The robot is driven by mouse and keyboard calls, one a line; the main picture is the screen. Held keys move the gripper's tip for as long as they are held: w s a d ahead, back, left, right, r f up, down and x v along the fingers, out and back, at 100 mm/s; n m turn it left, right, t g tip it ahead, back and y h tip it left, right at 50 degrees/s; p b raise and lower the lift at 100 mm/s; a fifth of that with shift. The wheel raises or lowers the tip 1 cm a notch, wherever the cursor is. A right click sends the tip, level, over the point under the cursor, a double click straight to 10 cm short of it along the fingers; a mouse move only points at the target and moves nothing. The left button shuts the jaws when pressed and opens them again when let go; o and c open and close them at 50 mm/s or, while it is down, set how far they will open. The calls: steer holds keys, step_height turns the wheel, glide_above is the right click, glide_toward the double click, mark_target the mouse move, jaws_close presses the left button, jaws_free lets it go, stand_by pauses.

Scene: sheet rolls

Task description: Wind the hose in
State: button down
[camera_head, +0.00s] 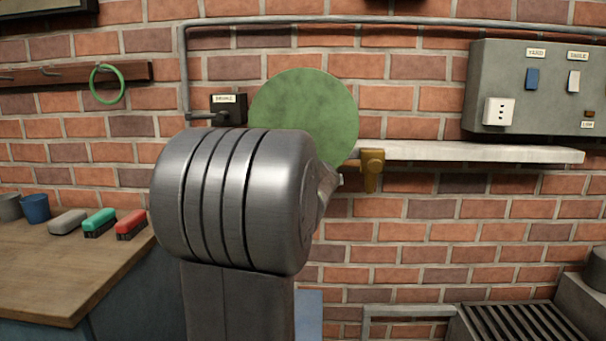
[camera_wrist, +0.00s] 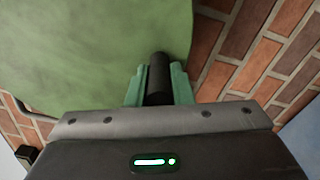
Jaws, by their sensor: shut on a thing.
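The hose reel shows as a green disc (camera_head: 305,105) on the brick wall, its lower left hidden behind my arm in the head view. The disc's face (camera_wrist: 100,45) fills the upper left of the wrist view. My gripper (camera_wrist: 158,88) is shut on a black cylindrical handle (camera_wrist: 158,72) at the disc's edge, with a green finger on each side of it. The head view hides the gripper behind my arm. I cannot make out the hose itself in either view.
A brass tap (camera_head: 371,168) and a pale shelf (camera_head: 470,151) are right of the disc. A grey switch box (camera_head: 535,85) hangs above the shelf. A wooden bench (camera_head: 60,255) with brushes stands left. A grated drain (camera_head: 520,322) lies lower right.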

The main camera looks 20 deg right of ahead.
steer(key=shift+a, duration=0.15)
steer(key=c, duration=1.3)
jaws_free()
steer(key=shift+r, duration=0.1)
steer(key=p+v, duration=0.1)
steer(key=v, duration=1.2)
steer(key=shift+s, duration=0.35)
steer(key=shift+a, duration=0.15)
steer(key=b+x, duration=0.1)
steer(key=x, duration=1.3)
steer(key=shift+s, duration=0.1)
steer(key=shift+s, duration=0.1)
